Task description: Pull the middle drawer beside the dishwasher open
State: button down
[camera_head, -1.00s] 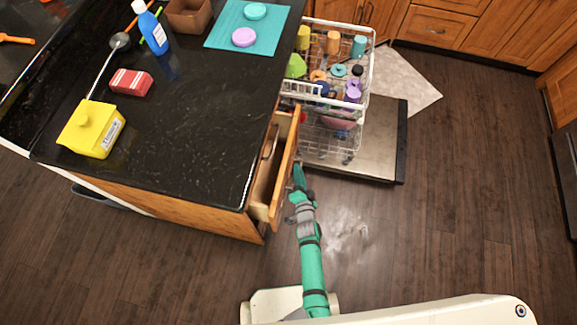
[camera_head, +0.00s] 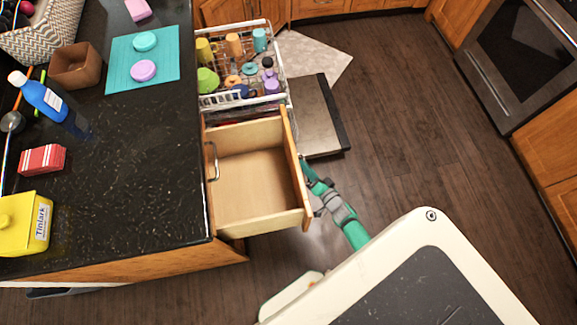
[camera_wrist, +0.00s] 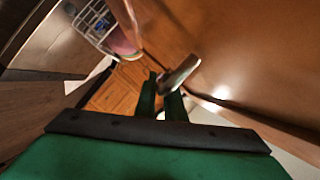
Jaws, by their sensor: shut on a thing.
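The middle drawer (camera_head: 255,185) stands well open beside the dishwasher (camera_head: 318,115), its pale wooden inside empty in the head view. My gripper (camera_head: 308,170) is at the outer side of its front panel; the panel partly hides the fingertips there. In the wrist view the dark green fingers of my gripper (camera_wrist: 163,98) are shut on the metal drawer handle (camera_wrist: 181,72), against the brown wooden drawer front (camera_wrist: 230,45).
The dishwasher door is down and its loaded rack (camera_head: 240,75) is out, just beyond the drawer. Floor (camera_head: 410,130) to the right is clear.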

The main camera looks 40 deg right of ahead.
jog(key=shift+s+d, duration=0.25)
jog(key=shift+d, duration=0.3)
jog(key=c, duration=1.8)
grip_release()
jog(key=shift+c, duration=0.2)
jog(key=v, duration=1)
jog(key=shift+s, duration=0.4)
